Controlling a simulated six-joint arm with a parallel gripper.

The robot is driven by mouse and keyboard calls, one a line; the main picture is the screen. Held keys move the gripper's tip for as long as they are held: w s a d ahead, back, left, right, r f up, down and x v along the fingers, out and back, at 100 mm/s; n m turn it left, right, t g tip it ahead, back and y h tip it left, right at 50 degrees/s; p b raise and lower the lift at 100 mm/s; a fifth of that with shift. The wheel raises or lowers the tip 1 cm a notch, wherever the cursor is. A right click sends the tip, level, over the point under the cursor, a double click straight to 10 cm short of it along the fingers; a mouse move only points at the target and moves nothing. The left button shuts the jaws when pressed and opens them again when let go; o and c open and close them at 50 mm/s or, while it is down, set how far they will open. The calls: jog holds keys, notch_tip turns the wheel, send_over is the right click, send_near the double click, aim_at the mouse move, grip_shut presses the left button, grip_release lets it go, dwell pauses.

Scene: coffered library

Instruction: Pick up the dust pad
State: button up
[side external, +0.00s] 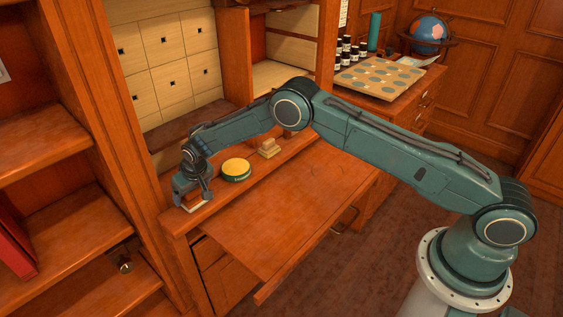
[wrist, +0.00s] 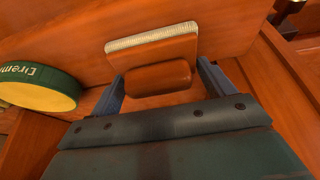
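The dust pad is a wooden block with a handle and a pale, ribbed pad edge. In the wrist view the dust pad (wrist: 152,50) is straight ahead of my gripper (wrist: 160,70). Its raised handle lies between the two blue fingers, with a narrow gap at the right; contact at the left is unclear. The fingers are apart. In the side view my gripper (side external: 192,193) points down over the dust pad (side external: 196,208) at the left end of the desk ledge, covering most of it.
A round green tin with a yellow top (side external: 236,168) stands close to the right of my gripper, at the left in the wrist view (wrist: 40,86). A pale wooden block (side external: 268,149) lies farther along the ledge. The pull-out desktop (side external: 290,215) is clear.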

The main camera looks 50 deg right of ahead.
jog(key=shift+r, duration=0.2)
jog(key=shift+c, duration=0.5)
notch_tip(320, 180, up, 20)
jog(key=shift+f, duration=0.2)
dwell(0.5)
jog(key=o, duration=0.3)
jog(key=shift+c, duration=1)
jog(key=d+f+m+h, duration=0.15)
jog(key=d+f, duration=0.45)
jog(key=d, duration=0.6)
jog(key=s+d+f+m, duration=0.2)
jog(key=s+d+f, duration=0.2)
jog(key=d, duration=0.5)
jog(key=s+d+f+m+h, duration=0.1)
jog(key=s+d+f+m, duration=0.2)
jog(key=s+d, duration=0.5)
jog(key=s+d+f+m+g, duration=0.1)
jog(key=s+d+f+m, duration=0.1)
jog(key=s+d+f, duration=0.4)
jog(key=d, duration=0.5)
jog(key=shift+h, duration=0.35)
